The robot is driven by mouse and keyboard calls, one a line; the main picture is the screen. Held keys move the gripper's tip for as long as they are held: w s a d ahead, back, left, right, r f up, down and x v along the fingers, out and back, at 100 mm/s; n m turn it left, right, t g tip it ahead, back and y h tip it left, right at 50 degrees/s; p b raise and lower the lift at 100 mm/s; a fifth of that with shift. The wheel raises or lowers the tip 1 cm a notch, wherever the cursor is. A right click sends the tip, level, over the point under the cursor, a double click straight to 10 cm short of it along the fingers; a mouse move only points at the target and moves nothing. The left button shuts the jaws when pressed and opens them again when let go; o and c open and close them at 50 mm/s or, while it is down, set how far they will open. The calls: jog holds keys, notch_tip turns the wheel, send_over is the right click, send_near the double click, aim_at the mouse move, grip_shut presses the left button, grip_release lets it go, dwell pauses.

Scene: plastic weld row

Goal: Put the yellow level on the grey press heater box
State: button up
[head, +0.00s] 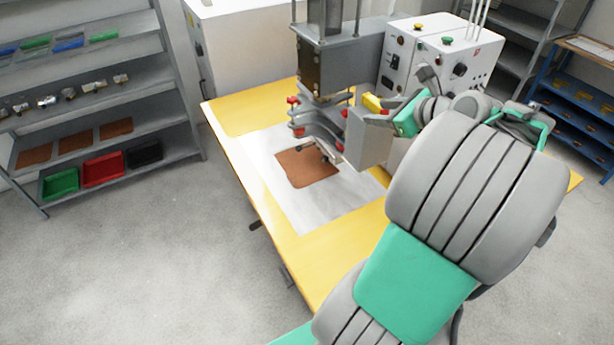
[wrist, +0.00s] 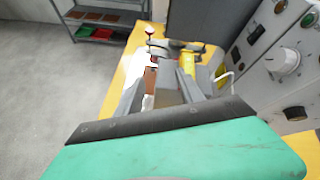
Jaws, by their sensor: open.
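My gripper (head: 379,114) is at the top of the box, close beside the level. In the wrist view its fingers (wrist: 163,78) are apart, with a grey surface between them.
The press (head: 340,62) stands behind the box, with a white control cabinet (head: 440,55) to its right. A brown sheet (head: 306,167) lies on a white sheet on the yellow table (head: 245,175). Shelves (head: 95,100) stand at left. The front left floor is clear.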

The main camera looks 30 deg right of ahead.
jog(key=w+a+f+n+g, duration=0.1)
jog(key=a+f+n+g, duration=0.1)
jog(key=a+n, duration=0.7)
jog(key=w+a+f+n+g, duration=0.1)
jog(key=a+f+n+g, duration=0.2)
jog(key=a+n, duration=0.6)
jog(key=s+a+f+n+g+h, duration=0.1)
jog(key=s+a+f+n+g, duration=0.1)
jog(key=s+a+n, duration=0.9)
jog(key=shift+s+a+f+n+g, duration=0.15)
jog(key=shift+a+f+n+g, duration=0.15)
jog(key=shift+a+f+n, duration=0.6)
jog(key=shift+r, duration=0.2)
